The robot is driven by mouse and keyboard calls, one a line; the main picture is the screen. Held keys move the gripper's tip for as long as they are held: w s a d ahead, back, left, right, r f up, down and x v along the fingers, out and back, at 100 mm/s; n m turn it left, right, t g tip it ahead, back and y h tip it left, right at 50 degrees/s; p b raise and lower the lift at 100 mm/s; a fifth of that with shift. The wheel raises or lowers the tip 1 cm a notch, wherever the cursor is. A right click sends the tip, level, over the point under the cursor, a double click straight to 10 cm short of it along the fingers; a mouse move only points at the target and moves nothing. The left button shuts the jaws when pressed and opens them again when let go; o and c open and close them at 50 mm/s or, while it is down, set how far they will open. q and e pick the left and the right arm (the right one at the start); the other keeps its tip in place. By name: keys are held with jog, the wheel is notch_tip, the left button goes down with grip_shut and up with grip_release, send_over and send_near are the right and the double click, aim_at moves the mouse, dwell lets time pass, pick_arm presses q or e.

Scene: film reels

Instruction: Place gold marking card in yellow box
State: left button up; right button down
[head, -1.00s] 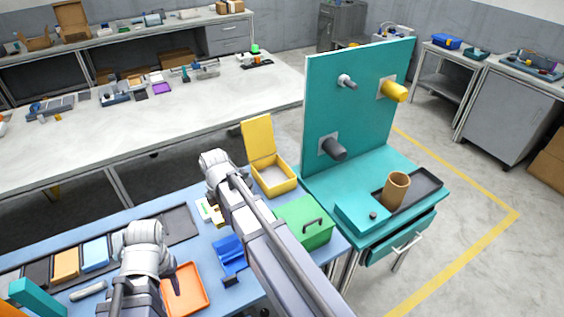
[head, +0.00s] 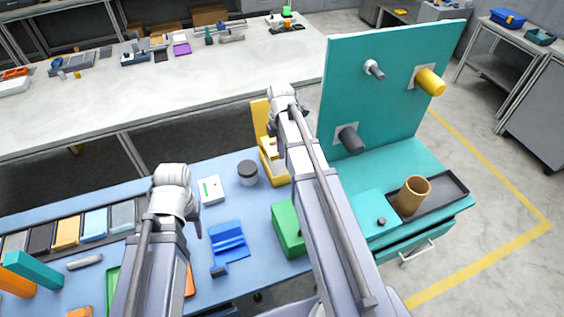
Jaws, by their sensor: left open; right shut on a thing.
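The yellow box (head: 276,176) stands open on the blue bench beside the teal board, its lid (head: 259,117) raised at the back. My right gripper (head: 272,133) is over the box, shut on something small. My wrist and forearm mostly hide its fingers and what they hold; the gold marking card cannot be made out clearly. My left gripper (head: 196,216) is open and low over the bench, left of the blue holder. Its fingers are partly hidden by its wrist.
A white block (head: 212,189) and a grey-lidded jar (head: 247,172) stand left of the box. A blue holder (head: 228,243) and a green box (head: 287,230) are nearer. The teal pegboard (head: 390,85) rises right of my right arm.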

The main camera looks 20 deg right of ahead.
jog(key=shift+w+d+r, duration=0.15)
jog(key=shift+d+r, duration=0.05)
jog(key=shift+d, duration=0.85)
pick_arm(q)
notch_tip(320, 180, down, 10)
jog(key=b, duration=1)
jog(key=shift+r, duration=0.2)
pick_arm(e)
notch_tip(320, 180, down, 10)
jog(key=shift+f, duration=0.1)
pick_arm(q)
jog(key=shift+f+b, duration=0.6)
jog(key=shift+f, duration=0.05)
pick_arm(e)
jog(key=shift+f, duration=0.55)
jog(key=c, duration=1.2)
grip_release()
pick_arm(q)
jog(key=shift+r, duration=0.2)
pick_arm(e)
jog(key=shift+o, duration=0.2)
jog(key=shift+r, duration=0.15)
notch_tip(320, 180, up, 13)
jog(key=p, duration=1.3)
pick_arm(q)
notch_tip(320, 180, up, 13)
